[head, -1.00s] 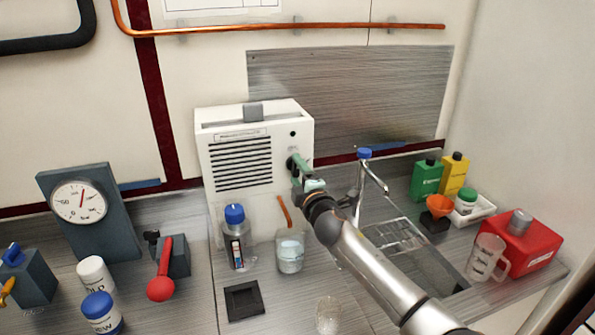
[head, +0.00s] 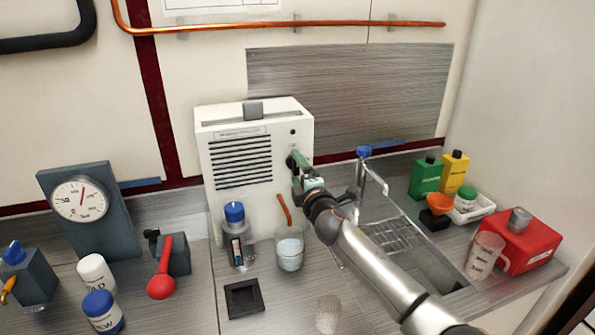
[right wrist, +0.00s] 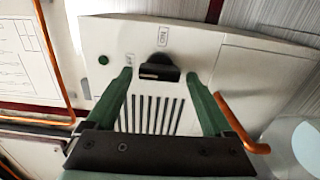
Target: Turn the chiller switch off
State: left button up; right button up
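The chiller is a white box with a black slatted grille (head: 241,163), standing against the wall in the head view. Its switch is a black knob (right wrist: 155,70) on the front face, with small labels beside it in the right wrist view. A green round light (right wrist: 103,60) sits on the same face. My right gripper (head: 297,160) is at the chiller's front right side in the head view. In the right wrist view its two green fingers (right wrist: 159,76) are spread, one on either side of the knob. Whether they touch it I cannot tell. My left gripper is out of view.
An orange tube (head: 284,210) hangs from the chiller above a glass beaker (head: 290,250). A blue-capped bottle (head: 236,238) stands beside it. A blue-topped tap (head: 364,153) and sink stand to the right. A red-handled valve (head: 162,270) is at the left.

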jog(key=shift+o, duration=0.4)
jog(key=shift+s, duration=0.15)
jog(key=shift+s+d+r+p, duration=0.1)
jog(key=shift+s+d+p, duration=0.2)
jog(key=shift+s, duration=0.3)
jog(key=v, duration=1.1)
